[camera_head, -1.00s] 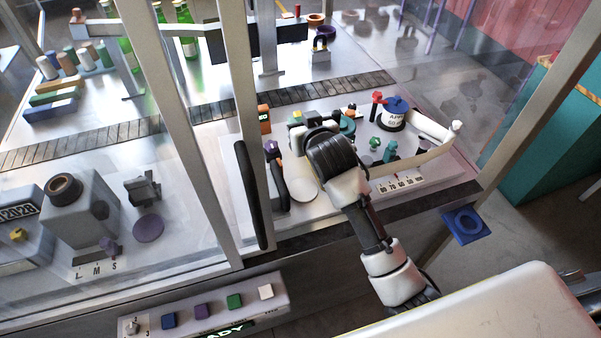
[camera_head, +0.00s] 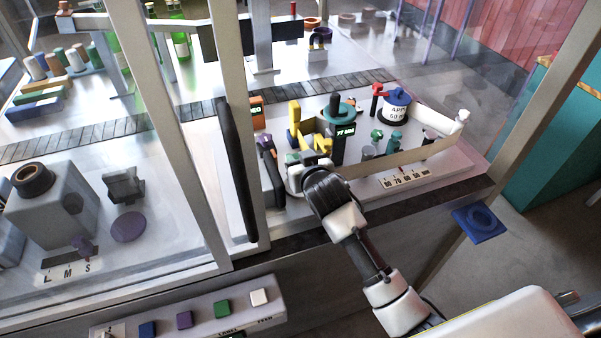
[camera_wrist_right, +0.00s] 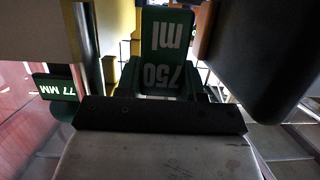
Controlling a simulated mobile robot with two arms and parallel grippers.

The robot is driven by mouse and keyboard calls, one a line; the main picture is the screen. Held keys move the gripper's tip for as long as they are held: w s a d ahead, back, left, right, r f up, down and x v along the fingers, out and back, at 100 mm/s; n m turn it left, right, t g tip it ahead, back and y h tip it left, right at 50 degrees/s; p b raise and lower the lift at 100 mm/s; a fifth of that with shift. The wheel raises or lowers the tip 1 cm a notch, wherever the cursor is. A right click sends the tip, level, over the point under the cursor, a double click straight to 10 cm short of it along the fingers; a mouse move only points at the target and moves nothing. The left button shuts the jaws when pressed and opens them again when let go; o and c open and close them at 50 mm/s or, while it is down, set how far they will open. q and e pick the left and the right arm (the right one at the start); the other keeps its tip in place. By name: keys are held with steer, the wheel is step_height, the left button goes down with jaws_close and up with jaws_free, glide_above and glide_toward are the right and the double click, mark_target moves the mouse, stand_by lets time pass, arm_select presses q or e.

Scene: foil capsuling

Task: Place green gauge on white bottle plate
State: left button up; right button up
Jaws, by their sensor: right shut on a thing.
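My right gripper (camera_head: 297,172) is over the front left part of the light work surface inside the frame. It is shut on a green gauge; a little of its green top (camera_head: 291,158) shows at the gripper in the head view. In the right wrist view the green gauge (camera_wrist_right: 167,50) fills the upper middle, with "750 ml" in white letters upside down. I cannot make out the white bottle plate; the gripper and wrist cover the area around them. My left gripper is not in view.
A yellow fixture (camera_head: 295,124) and a dark post with a green "77 MM" label (camera_head: 345,132) stand just behind the gripper. A black-handled upright post (camera_head: 235,170) is close on its left. A low beige rail (camera_head: 400,160) runs to the right.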

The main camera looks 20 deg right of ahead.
step_height(320, 180, down, 2)
steer(key=shift+f+b, duration=0.25)
steer(key=shift+b, duration=0.45)
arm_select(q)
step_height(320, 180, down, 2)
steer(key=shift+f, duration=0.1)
arm_select(e)
steer(key=shift+r, duration=0.15)
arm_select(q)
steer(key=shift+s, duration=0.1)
arm_select(e)
steer(key=o, duration=1)
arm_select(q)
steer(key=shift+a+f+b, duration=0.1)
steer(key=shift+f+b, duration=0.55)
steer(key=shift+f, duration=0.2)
arm_select(e)
steer(key=v, duration=1.2)
